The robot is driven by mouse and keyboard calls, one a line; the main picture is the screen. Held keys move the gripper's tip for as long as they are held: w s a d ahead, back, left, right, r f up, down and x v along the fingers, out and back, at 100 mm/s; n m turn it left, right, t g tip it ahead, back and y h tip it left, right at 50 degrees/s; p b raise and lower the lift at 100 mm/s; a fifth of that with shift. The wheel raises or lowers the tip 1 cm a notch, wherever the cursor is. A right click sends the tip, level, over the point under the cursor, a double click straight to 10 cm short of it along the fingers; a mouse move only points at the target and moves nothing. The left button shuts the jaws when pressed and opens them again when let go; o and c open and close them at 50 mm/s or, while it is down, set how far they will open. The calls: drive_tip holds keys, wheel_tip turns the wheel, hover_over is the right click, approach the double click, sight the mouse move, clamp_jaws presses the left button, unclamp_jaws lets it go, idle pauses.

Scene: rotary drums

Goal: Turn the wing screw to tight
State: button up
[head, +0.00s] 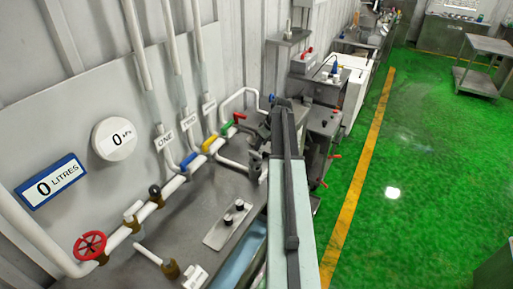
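I cannot pick out the wing screw for certain in the head view; it may be hidden behind my arm or too small to tell. My arm runs up the middle of the picture, and my gripper (258,142) is at its far end, dark and small, over the right end of the bench by the wall pipes. Whether its fingers are open or shut does not show, and I cannot tell if it touches anything.
On the left, a red handwheel (90,245) and a black knob (155,191) sit on a white pipe with blue, yellow and green valve parts.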

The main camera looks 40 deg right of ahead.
sight(256, 154)
drive_tip(key=b+x, duration=0.7)
drive_tip(key=x, duration=0.1)
drive_tip(key=shift+f+b, duration=0.15)
drive_tip(key=shift+b, duration=0.2)
clamp_jaws()
